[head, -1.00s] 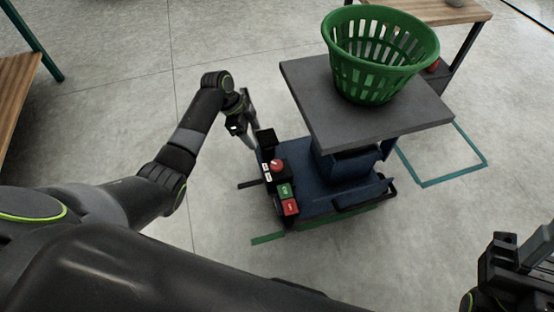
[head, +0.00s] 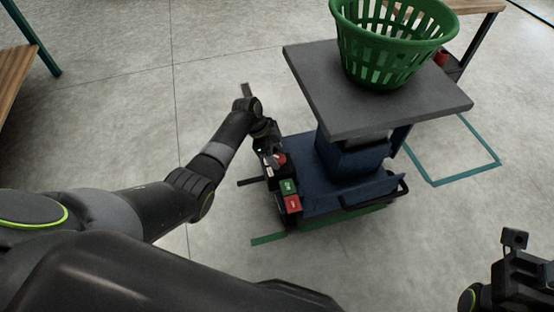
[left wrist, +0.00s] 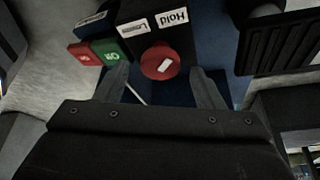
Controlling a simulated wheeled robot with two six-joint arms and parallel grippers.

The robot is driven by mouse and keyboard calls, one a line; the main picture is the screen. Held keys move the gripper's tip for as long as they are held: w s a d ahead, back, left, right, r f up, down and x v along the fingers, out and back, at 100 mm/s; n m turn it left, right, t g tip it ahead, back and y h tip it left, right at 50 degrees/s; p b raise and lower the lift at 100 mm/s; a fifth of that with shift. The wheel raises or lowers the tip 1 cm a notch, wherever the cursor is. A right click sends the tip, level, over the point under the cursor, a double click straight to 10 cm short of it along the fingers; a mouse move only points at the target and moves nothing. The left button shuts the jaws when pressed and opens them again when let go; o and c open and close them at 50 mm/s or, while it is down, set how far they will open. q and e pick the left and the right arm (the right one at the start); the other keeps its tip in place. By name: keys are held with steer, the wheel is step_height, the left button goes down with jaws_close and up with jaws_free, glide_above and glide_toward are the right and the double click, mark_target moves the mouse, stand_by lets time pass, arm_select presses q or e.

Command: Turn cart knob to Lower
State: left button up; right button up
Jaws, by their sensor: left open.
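The cart (head: 345,180) has a dark blue base. Its red knob (head: 281,159) sits on a black box at the base's left end. In the left wrist view the round red knob (left wrist: 160,63) has a white mark and lies beside two labels, Hold (left wrist: 172,18) and Lower (left wrist: 134,27). I cannot tell which label the mark points at. My left gripper (head: 272,152) is at the knob; in the left wrist view its open fingers (left wrist: 162,84) stand on either side of it, with gaps. My right gripper (head: 520,265) is at the lower right, its jaw opening unclear.
Green (head: 288,187) and red (head: 293,204) buttons sit close to the knob. The cart's grey platform (head: 330,85) carries a green basket (head: 392,45) above the base. A wooden table stands at the left edge, another at the top right. The floor left of the cart is clear.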

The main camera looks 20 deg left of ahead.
arm_select(q)
steer(key=shift+x, duration=0.75)
